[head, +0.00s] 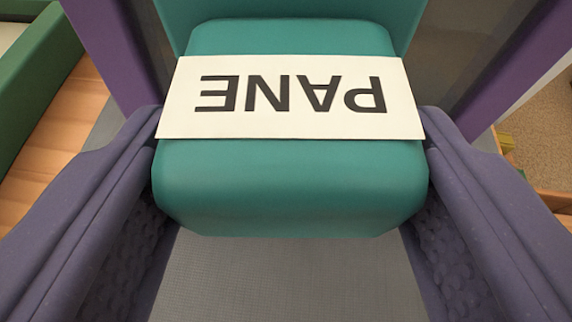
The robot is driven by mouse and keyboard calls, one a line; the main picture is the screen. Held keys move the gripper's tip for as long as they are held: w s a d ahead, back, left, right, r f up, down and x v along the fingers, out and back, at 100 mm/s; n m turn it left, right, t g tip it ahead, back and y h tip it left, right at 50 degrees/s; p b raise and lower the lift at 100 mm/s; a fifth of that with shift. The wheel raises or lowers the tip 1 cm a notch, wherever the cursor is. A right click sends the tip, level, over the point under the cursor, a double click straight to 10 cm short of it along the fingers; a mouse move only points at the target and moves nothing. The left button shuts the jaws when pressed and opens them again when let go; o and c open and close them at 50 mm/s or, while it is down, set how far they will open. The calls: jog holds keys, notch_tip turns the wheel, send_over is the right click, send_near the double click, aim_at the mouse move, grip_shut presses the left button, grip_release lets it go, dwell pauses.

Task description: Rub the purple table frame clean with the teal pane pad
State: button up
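The teal pane pad (290,185) fills the middle of the head view. It carries a cream label (180,100) with the word PANE, upside down in the picture. My gripper (290,175) has a grey-purple finger against each side of the pad and is shut on it. The purple table frame (110,50) shows as a slanting bar at the upper left, and another purple bar (520,70) slants at the upper right. Both lie beyond the pad. The pad hides what is between them, so I cannot tell whether it touches the frame.
A green-edged thing (40,85) stands at the left, beside orange-brown wood planks (60,140). A grey, smooth area (450,45) lies inside the right bar.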

jog(key=shift+w+d+r, duration=0.1)
jog(key=shift+d, duration=0.85)
jog(key=s, duration=0.5)
jog(key=shift+d, duration=0.2)
jog(key=s+d+f, duration=0.1)
jog(key=s+f, duration=0.2)
jog(key=s, duration=1.2)
jog(key=s+d+f, duration=0.1)
jog(key=s+f, duration=0.2)
jog(key=s, duration=1.2)
jog(key=shift+m+h, duration=0.4)
jog(key=shift+s+d, duration=0.1)
